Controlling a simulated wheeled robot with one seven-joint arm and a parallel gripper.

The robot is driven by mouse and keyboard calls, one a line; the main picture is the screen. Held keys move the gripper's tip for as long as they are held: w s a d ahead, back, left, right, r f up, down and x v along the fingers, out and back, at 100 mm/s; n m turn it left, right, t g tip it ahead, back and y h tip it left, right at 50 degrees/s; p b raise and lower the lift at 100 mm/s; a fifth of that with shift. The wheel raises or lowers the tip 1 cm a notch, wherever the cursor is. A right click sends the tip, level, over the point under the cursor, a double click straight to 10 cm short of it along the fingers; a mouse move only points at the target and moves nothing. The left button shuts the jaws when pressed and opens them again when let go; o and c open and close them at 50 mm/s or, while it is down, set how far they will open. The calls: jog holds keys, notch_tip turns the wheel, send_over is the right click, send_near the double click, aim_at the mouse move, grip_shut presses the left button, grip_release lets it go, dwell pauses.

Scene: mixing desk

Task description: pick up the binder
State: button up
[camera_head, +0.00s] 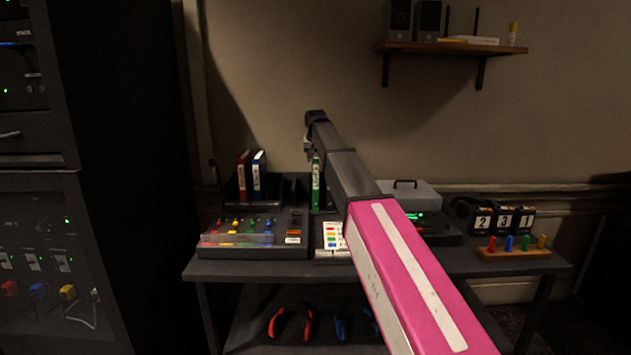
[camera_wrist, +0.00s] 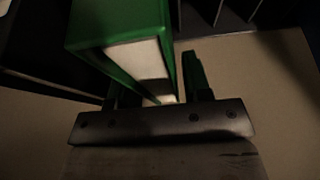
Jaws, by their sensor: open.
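A green binder (camera_head: 316,186) stands upright on the desk, at the right of the binder rack, with its labelled spine showing in the head view. In the wrist view the green binder (camera_wrist: 125,37) is large and close, its white page edges facing the camera. My gripper (camera_head: 311,148) is above the green binder in the head view. In the wrist view my gripper (camera_wrist: 157,82) is open, with a finger on each side of the binder's near end. Whether either finger touches the binder I cannot tell.
A red binder (camera_head: 244,176) and a blue binder (camera_head: 259,176) stand in the rack to the left. A mixing console (camera_head: 256,240) is in front of them. A grey case (camera_head: 412,195), number blocks (camera_head: 503,219) and a peg board (camera_head: 514,252) lie to the right. A wall shelf (camera_head: 450,47) hangs above.

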jog(key=shift+f, duration=0.25)
dwell(0.4)
grip_shut()
